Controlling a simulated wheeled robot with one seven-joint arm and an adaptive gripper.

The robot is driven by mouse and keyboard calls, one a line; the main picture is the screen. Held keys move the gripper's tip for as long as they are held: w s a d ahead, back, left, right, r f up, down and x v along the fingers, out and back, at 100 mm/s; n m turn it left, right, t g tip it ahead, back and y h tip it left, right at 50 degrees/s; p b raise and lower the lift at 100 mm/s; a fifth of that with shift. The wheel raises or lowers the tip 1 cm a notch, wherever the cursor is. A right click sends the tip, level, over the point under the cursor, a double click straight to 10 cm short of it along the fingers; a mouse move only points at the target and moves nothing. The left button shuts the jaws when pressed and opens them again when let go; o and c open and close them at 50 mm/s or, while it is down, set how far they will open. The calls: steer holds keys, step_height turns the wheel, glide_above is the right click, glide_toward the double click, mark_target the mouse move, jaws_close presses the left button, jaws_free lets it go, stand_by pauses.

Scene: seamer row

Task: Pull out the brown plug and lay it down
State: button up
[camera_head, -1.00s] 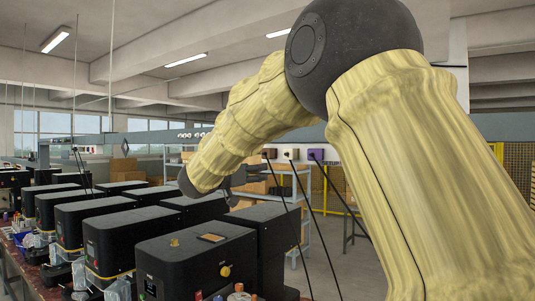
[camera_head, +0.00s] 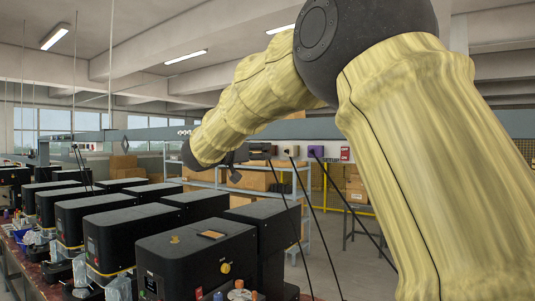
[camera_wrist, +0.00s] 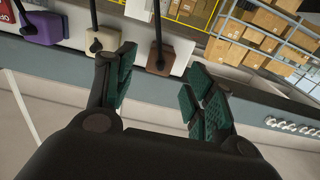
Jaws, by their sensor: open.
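The brown plug (camera_wrist: 160,57) sits in a light plate on the grey overhead rail, with a black cable leading from it. In the wrist view it lies ahead of my gripper (camera_wrist: 163,92), in line with the gap between the fingers and beyond their tips. My gripper is open and empty, its green-padded fingers spread apart. A white plug (camera_wrist: 102,41) and a purple plug (camera_wrist: 40,28) sit beside the brown one on the same rail. In the head view my gripper (camera_head: 236,166) is small and dark, just left of and below the brown plug (camera_head: 259,150).
The rail (camera_wrist: 60,63) runs across behind the plugs. Black cables hang from the plugs in the head view. Shelving with cardboard boxes (camera_wrist: 268,20) stands behind. A row of black machines (camera_head: 195,255) fills the bench below left.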

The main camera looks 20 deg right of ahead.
mark_target(265, 151)
steer(key=shift+p+x, duration=0.7)
steer(key=shift+x, duration=2.7)
steer(key=shift+c, duration=0.4)
jaws_close()
steer(key=shift+s+a+f, duration=0.15)
steer(key=shift+a, duration=0.1)
steer(key=shift+s+a, duration=0.4)
steer(key=shift+a, duration=0.1)
steer(key=shift+s+a, duration=0.1)
steer(key=shift+a, duration=0.05)
steer(key=shift+s+a, duration=0.1)
